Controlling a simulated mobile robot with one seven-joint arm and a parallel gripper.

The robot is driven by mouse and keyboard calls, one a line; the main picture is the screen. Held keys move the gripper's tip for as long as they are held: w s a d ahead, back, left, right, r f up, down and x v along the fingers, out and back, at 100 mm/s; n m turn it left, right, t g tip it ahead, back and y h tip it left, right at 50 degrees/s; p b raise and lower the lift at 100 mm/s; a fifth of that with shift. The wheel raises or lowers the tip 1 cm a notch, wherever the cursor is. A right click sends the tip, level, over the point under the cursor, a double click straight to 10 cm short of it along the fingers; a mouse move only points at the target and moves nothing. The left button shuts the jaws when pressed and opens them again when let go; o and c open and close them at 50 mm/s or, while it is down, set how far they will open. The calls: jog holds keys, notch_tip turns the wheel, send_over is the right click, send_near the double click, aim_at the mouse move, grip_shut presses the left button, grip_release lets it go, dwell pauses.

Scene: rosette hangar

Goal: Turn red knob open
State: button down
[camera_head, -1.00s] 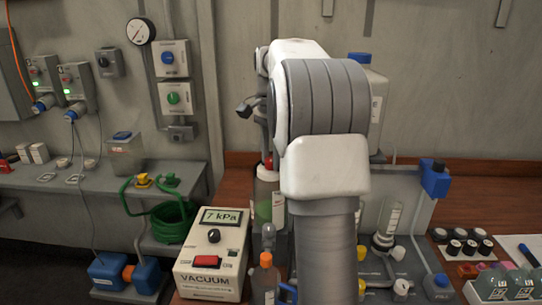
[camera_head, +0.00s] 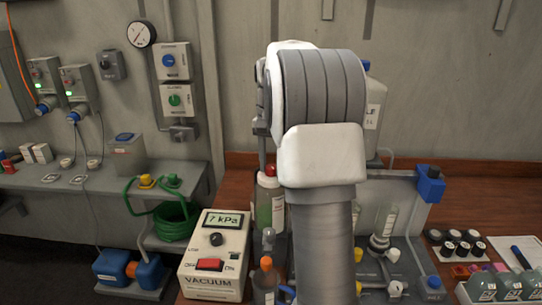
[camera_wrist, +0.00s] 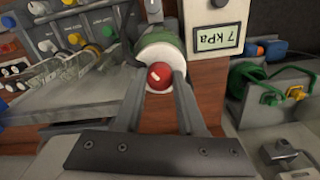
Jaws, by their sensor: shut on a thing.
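The red knob (camera_wrist: 159,76) is a round red piece on the white cap of a bottle with green contents (camera_wrist: 160,42). In the head view the red knob (camera_head: 270,170) shows at the top of that bottle (camera_head: 268,205), just left of my arm. My gripper (camera_wrist: 159,80) has one finger on each side of the knob and is shut on it. In the head view my gripper is hidden behind my arm.
A vacuum unit (camera_head: 215,257) reading 7 kPa stands left of the bottle. An orange-capped bottle (camera_head: 264,285) is in front. A rack with a blue clamp (camera_head: 430,184) and glassware stands to the right.

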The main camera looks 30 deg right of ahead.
aim_at(271, 166)
jog(key=n+p, duration=0.3)
jog(key=n, duration=0.3)
jog(key=shift+r+n, duration=0.15)
jog(key=shift+n, duration=0.15)
jog(key=n+p, duration=0.2)
jog(key=n, duration=0.3)
jog(key=shift+n, duration=0.3)
jog(key=c, duration=0.5)
grip_release()
notch_tip(271, 166, up, 17)
jog(key=p, duration=0.1)
jog(key=shift+p, duration=0.3)
